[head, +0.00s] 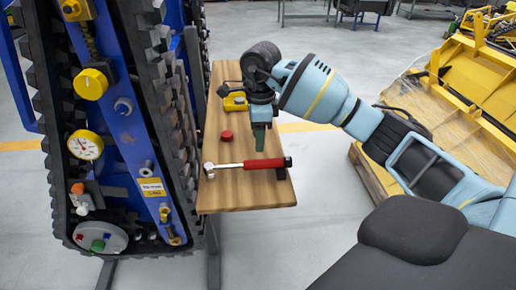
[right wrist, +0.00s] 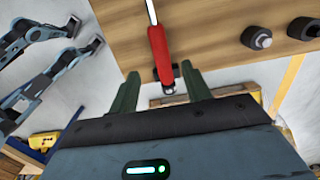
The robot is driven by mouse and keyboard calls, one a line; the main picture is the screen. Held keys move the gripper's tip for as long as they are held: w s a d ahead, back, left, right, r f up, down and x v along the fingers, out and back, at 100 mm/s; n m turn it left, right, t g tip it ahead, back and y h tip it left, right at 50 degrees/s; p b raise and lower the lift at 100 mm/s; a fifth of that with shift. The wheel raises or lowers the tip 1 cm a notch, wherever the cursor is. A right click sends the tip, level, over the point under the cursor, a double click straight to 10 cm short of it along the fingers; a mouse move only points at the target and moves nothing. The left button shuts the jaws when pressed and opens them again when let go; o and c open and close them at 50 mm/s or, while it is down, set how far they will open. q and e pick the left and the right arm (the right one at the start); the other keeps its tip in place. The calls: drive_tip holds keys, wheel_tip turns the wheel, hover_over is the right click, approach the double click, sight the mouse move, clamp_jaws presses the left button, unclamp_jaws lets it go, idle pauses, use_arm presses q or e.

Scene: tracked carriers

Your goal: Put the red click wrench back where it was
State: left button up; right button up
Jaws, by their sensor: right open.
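The red click wrench (head: 262,164) lies across the wooden table near its front edge. Its silver head points left and its dark handle end points right. My right gripper (head: 261,143) is open and points down, just behind and above the handle. In the right wrist view the red handle (right wrist: 160,52) and its black end lie between the two open fingertips (right wrist: 160,70). The fingers do not visibly grip it. I cannot tell whether they touch it.
A red round cap (head: 227,136) and a yellow object (head: 235,102) sit on the wooden table (head: 240,192). A blue tracked carrier (head: 122,130) with a gauge (head: 85,146) stands close on the left. Yellow machinery on a pallet (head: 455,105) stands right. Two dark cylinders (right wrist: 257,37) show in the wrist view.

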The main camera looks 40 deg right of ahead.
drive_tip(key=shift+r, duration=1.45)
